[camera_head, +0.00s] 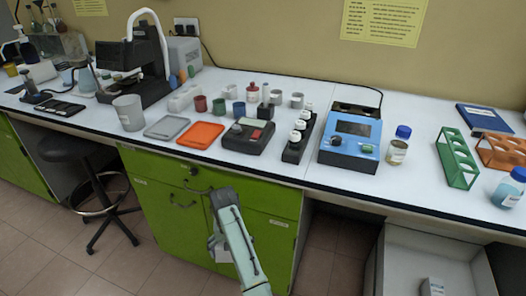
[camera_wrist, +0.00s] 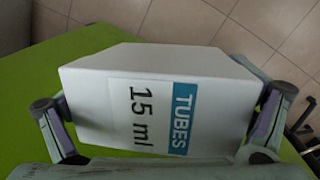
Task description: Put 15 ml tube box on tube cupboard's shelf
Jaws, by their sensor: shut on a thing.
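The white 15 ml tube box (camera_wrist: 150,105), with a blue "TUBES" strip, sits between the two fingers of my gripper (camera_wrist: 163,122) in the wrist view. My gripper is shut on its sides. The green cupboard's doors and drawers look shut. I cannot tell which unit is the tube cupboard; no inner shelf shows in the green one.
The bench above (camera_head: 300,165) is crowded with instruments and racks. A black stool (camera_head: 75,150) stands at the left. Tiled floor (camera_head: 40,240) is free at the lower left.

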